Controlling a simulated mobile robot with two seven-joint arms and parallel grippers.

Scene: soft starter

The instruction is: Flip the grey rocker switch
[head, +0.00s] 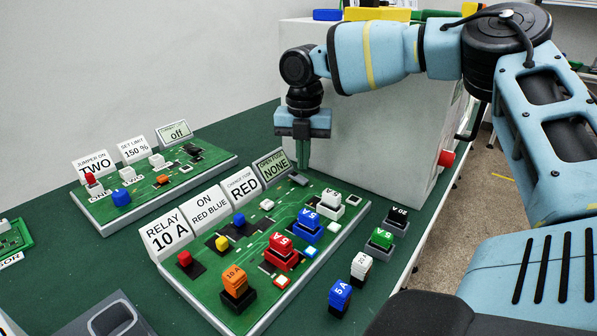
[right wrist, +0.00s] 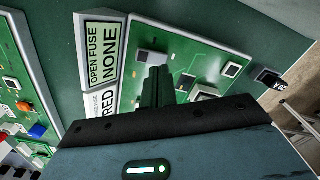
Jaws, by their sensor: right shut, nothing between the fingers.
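The grey rocker switch (head: 298,179) sits at the far end of the nearer green board (head: 210,285), beside the sign reading OPEN FUSE NONE (head: 271,167). In the right wrist view the grey rocker (right wrist: 150,57) lies just beyond my fingertips and is partly hidden by them. My right gripper (head: 304,160) points down over this end of the board, shut and empty. Its dark green fingers also show in the right wrist view (right wrist: 157,86). The fingertips are very close to the rocker; I cannot tell whether they touch it. My left gripper is not in view.
Coloured fuses stand on the nearer board, including an orange one (head: 235,281) and a red one (head: 283,248). Several loose fuses, one blue (head: 340,296), stand to its right. A second board (head: 215,160) lies behind left. A large grey box (head: 380,150) stands behind my gripper.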

